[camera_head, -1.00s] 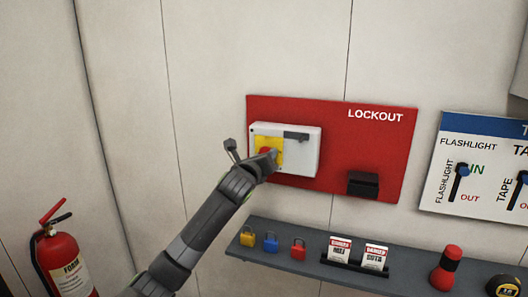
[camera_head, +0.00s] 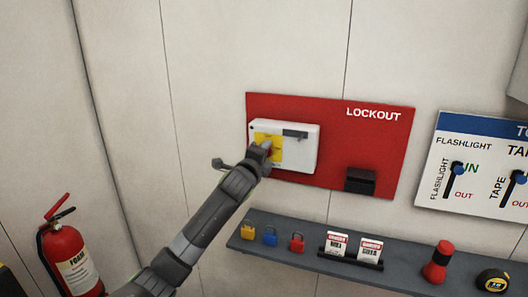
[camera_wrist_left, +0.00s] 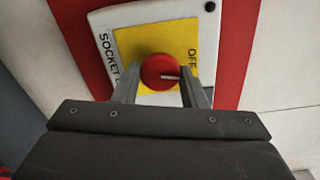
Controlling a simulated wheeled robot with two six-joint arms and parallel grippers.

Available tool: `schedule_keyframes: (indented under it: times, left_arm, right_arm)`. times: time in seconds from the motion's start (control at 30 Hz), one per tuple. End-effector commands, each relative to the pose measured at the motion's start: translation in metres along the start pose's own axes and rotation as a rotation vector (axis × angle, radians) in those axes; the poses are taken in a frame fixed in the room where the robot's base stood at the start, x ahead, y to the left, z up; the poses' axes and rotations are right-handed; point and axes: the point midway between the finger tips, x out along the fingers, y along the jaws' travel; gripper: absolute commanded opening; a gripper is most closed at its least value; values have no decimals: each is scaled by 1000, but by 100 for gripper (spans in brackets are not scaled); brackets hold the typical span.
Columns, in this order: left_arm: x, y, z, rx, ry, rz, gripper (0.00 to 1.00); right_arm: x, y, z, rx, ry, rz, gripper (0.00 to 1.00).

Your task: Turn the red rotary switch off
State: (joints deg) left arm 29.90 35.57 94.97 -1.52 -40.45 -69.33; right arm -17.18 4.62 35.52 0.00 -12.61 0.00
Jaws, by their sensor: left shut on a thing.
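The red rotary switch (camera_wrist_left: 160,72) is a round knob on a yellow plate (camera_wrist_left: 132,48) on a white box (camera_head: 301,155). In the left wrist view its pale pointer mark points right, close to the OFF label. In the head view only a bit of red shows beside my gripper. My left gripper (camera_head: 268,150) is at the box, shut on the knob with one finger on each side; it also shows in the left wrist view (camera_wrist_left: 160,88). The lower part of the plate is hidden behind the gripper. My right gripper is out of view.
The box is mounted on a red LOCKOUT board (camera_head: 388,143) with a black holder (camera_head: 360,180). Below, a grey shelf (camera_head: 312,249) holds coloured padlocks, danger tags, a red-and-black object and a tape measure (camera_head: 492,281). A fire extinguisher (camera_head: 70,262) stands at left.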

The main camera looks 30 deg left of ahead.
Motion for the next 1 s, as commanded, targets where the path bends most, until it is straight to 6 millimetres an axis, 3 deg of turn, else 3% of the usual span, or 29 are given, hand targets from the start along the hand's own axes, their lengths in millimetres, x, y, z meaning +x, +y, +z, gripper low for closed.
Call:
schedule_keyframes:
  times: [0.4, 1.0]
  left_arm:
    - [0, 0, 0, -206, 0, 1, 15]
    - [0, 0, 0, -242, 0, 2, 15]
  right_arm:
    - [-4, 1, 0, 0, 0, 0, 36]
    - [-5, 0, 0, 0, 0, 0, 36]
